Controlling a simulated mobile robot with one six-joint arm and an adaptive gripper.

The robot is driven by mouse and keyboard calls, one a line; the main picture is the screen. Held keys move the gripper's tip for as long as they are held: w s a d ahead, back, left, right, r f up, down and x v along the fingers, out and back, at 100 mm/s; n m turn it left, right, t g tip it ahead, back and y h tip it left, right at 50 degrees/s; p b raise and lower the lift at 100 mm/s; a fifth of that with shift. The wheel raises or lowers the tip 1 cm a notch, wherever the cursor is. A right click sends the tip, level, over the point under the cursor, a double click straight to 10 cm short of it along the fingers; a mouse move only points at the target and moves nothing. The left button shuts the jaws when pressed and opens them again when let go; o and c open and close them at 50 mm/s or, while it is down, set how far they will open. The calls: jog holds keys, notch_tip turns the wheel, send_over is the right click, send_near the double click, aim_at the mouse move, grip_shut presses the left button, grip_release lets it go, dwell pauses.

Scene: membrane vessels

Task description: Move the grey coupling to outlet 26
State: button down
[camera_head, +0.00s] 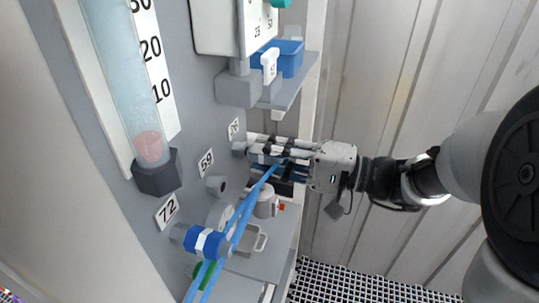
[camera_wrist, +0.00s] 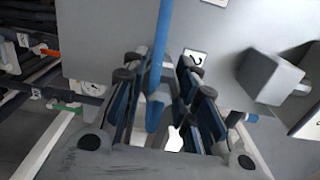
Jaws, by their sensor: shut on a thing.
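My gripper (camera_head: 262,155) is beside the grey panel, with its fingers near the label 26 (camera_head: 233,128). A short grey outlet stub (camera_head: 239,148) shows just left of the fingertips, below that label. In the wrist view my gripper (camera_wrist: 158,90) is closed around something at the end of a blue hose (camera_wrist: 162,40). The held grey coupling is mostly hidden by the fingers. I cannot tell whether it touches the outlet. The hose (camera_head: 250,200) also shows in the head view, running from the fingers down to the lower left.
Outlet 59 (camera_head: 216,185) is a bare grey stub. A blue coupling with a white band (camera_head: 207,243) is at the outlet by label 72 (camera_head: 167,211). A shelf with a blue bin (camera_head: 290,60) is above my gripper. A white jug (camera_head: 266,203) stands below it.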

jog(key=shift+w+a, duration=0.2)
jog(key=shift+a, duration=0.4)
jog(key=c, duration=1.2)
grip_release()
jog(key=v, duration=1.2)
